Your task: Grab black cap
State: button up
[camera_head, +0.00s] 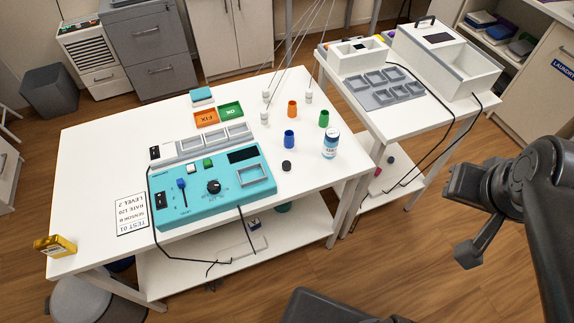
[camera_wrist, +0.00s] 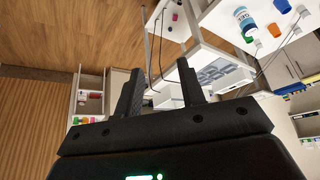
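A small black cap (camera_head: 286,166) lies on the white table, right of the turquoise control box (camera_head: 212,190). It is below the blue cup (camera_head: 289,139) and left of the white-and-blue bottle (camera_head: 331,145). My gripper (camera_head: 456,220) is at the right of the head view, over the floor and well away from the cap. In the wrist view my gripper (camera_wrist: 160,82) has its two fingers apart with nothing between them. I cannot make out the black cap in the wrist view.
A second white table (camera_head: 420,116) with grey trays and cables stands at the right.

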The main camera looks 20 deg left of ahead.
jog(key=shift+o, duration=0.4)
jog(key=shift+o, duration=1.1)
